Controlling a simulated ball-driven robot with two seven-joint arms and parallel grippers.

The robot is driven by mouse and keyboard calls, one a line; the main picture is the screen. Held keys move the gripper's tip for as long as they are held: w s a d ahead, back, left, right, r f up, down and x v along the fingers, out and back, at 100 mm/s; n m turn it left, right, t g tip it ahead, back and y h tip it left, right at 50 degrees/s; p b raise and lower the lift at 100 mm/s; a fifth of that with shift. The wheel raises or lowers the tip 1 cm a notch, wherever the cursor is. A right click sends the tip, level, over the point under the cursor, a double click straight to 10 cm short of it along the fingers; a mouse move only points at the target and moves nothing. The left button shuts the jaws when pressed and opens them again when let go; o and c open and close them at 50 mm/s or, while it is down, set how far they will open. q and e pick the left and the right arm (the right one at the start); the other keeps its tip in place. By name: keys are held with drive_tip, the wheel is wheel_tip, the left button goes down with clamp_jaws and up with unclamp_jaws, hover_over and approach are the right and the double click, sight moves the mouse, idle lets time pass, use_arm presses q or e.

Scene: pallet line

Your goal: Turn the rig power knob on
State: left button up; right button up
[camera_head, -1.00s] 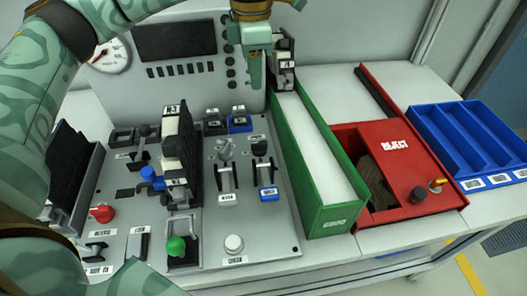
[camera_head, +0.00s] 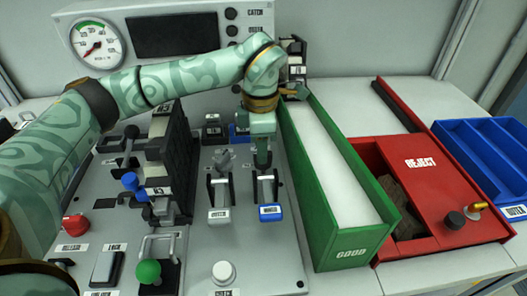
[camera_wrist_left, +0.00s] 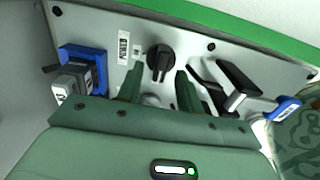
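The black rotary knob (camera_wrist_left: 158,62) sits on the grey panel beside a small white label in the left wrist view; its ridge points toward my gripper. I cannot read the label surely. My left gripper (camera_wrist_left: 157,86) points at the knob, its two green fingers apart, one toward each side of it. The fingers look empty and short of gripping the knob. In the head view my left gripper (camera_head: 262,155) hangs down over the panel's upper right part and hides the knob. My right gripper is in neither view.
Two levers (camera_head: 219,190) (camera_head: 266,190) stand just in front of my gripper. A green bin (camera_head: 350,246) marked GOOD is close on the right, then a red REJECT box (camera_head: 455,185). A black-and-white stacked fixture (camera_head: 180,165) stands to the left.

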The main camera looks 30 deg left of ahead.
use_arm(q)
drive_tip(key=shift+f, duration=0.55)
drive_tip(key=shift+c, duration=0.3)
clamp_jaws()
drive_tip(key=shift+r, duration=0.1)
